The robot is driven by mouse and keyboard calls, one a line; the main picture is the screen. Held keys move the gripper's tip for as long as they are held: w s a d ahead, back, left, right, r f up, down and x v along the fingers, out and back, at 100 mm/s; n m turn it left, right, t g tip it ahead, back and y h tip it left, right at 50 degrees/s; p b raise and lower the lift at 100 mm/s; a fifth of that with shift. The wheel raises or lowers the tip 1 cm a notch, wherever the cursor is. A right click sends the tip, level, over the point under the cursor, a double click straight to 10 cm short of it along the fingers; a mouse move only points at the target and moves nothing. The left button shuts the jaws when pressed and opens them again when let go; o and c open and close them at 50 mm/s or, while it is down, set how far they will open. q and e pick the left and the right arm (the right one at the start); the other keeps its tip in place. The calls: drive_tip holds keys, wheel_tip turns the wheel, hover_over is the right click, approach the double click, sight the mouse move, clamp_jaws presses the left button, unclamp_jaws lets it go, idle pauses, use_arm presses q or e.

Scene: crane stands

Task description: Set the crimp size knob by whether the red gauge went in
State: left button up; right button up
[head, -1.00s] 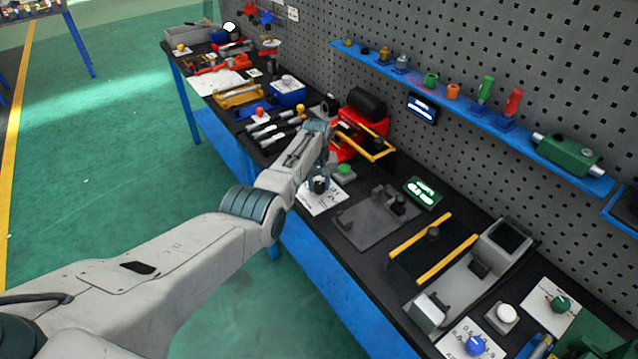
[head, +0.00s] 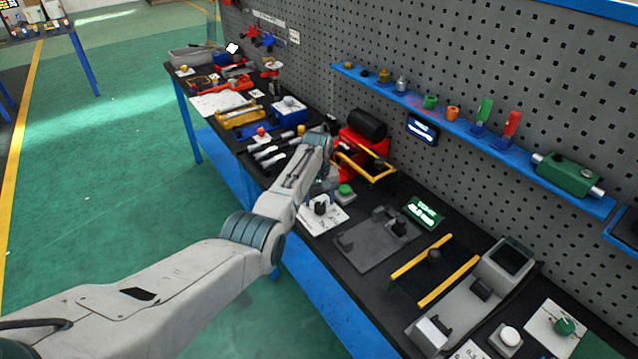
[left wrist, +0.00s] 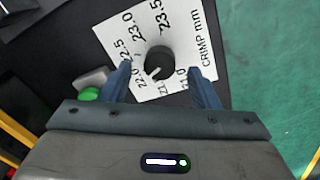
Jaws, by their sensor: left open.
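The crimp size knob (head: 320,208) is black and round, on a white card (left wrist: 186,83) marked "CRIMP mm" with numbers from about 21.0 to 23.5. In the left wrist view the knob (left wrist: 160,60) has a white pointer mark towards the 22.0 and 21.5 side; I cannot tell the exact setting. My left gripper (left wrist: 161,72) is open, its blue fingers on either side of the knob in that view, apart from it. In the head view the gripper (head: 328,181) is just above the knob. The red gauge (head: 512,124) stands in a blue holder on the wall shelf, beside a green one (head: 485,110).
A green button (head: 345,189) is close to the knob card. A grey plate fixture (head: 365,243) and a lit green display (head: 424,213) are to its right. A red box with a yellow frame (head: 372,160) stands behind. Tools crowd the bench further left.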

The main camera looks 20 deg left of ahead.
sight(318, 206)
use_arm(q)
wheel_tip(318, 206, up, 8)
drive_tip(key=b, duration=0.1)
drive_tip(key=shift+a+r+b, duration=0.15)
drive_tip(key=shift+b, duration=0.2)
drive_tip(key=shift+s, duration=0.15)
